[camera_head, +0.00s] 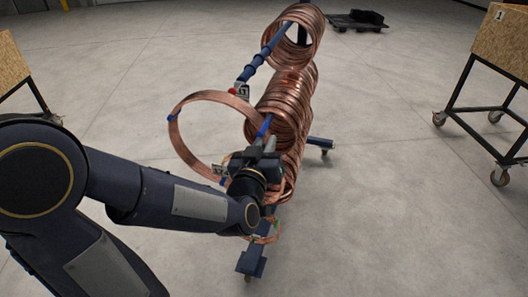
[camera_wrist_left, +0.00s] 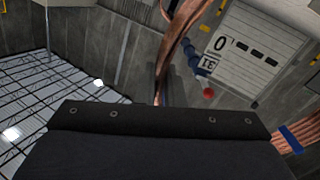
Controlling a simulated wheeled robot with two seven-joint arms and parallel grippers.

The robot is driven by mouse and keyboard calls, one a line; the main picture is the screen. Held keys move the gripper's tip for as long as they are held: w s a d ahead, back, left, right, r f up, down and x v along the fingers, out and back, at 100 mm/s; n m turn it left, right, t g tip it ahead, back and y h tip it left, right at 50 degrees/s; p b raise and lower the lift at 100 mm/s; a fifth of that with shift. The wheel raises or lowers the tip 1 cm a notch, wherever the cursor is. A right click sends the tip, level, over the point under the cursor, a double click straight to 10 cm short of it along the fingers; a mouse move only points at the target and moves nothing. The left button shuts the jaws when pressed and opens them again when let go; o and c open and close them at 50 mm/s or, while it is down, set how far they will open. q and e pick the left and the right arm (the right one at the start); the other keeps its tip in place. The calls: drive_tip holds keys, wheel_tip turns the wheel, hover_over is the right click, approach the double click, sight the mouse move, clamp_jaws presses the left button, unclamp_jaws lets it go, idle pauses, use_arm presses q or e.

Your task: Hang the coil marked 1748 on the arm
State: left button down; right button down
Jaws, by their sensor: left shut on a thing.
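A single copper coil (camera_head: 184,150) with blue ties is held by my left gripper (camera_head: 268,143), which is shut on its right side. A white tag (camera_head: 220,170) at its lower right is partly hidden by the gripper; only a few digits show. The rack's blue upper arm (camera_head: 262,59) points toward me, with a red tip (camera_head: 233,92) and a number tag (camera_head: 243,91). The tip appears just above the held coil's upper rim, outside the ring. The arm (camera_wrist_left: 191,54) and its red tip (camera_wrist_left: 208,93) also show in the left wrist view. My right gripper is out of view.
Several copper coils (camera_head: 299,52) hang on the upper arm's far part, and a thick stack (camera_head: 285,100) hangs below. The rack's foot (camera_head: 251,262) stands on the floor. A wheeled wooden-topped cart (camera_head: 500,45) stands right, another at left.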

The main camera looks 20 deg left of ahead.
use_arm(q)
drive_tip(key=w+a+f+b, duration=0.1)
drive_tip(key=w+b, duration=0.2)
drive_tip(key=w, duration=0.7)
drive_tip(key=w+a+f+b, duration=0.1)
drive_tip(key=w+b, duration=0.3)
drive_tip(key=w, duration=0.7)
drive_tip(key=shift+a, duration=0.6)
idle(0.5)
drive_tip(key=shift+w, duration=0.1)
idle(0.4)
